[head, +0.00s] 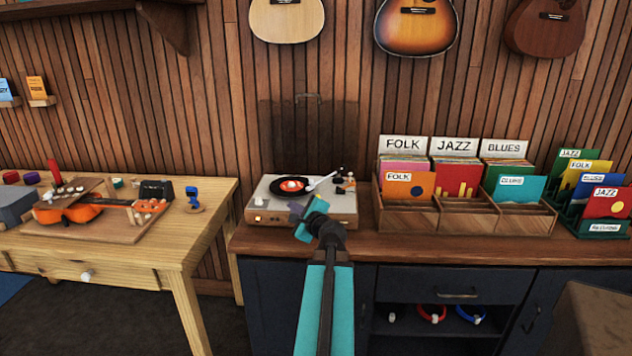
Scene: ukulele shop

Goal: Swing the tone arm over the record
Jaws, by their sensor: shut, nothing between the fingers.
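The turntable (268,205) stands on the dark counter with its smoky lid (335,120) raised. A black record (279,188) with an orange-red centre lies on the platter. The pale tone arm (323,181) runs from its pivot at the back right toward the record's right edge. I cannot tell whether its tip is over the record or just beside it. My gripper (296,211) is shut and empty, in front of the record at the turntable's front part. It hides part of the turntable's front. I cannot tell whether it touches anything.
A wooden record crate (407,217) with FOLK, JAZZ and BLUES sections stands right of the turntable. A green rack (603,228) is further right. A workbench (180,248) with an orange ukulele (75,212) is at left. Instruments hang on the wall above.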

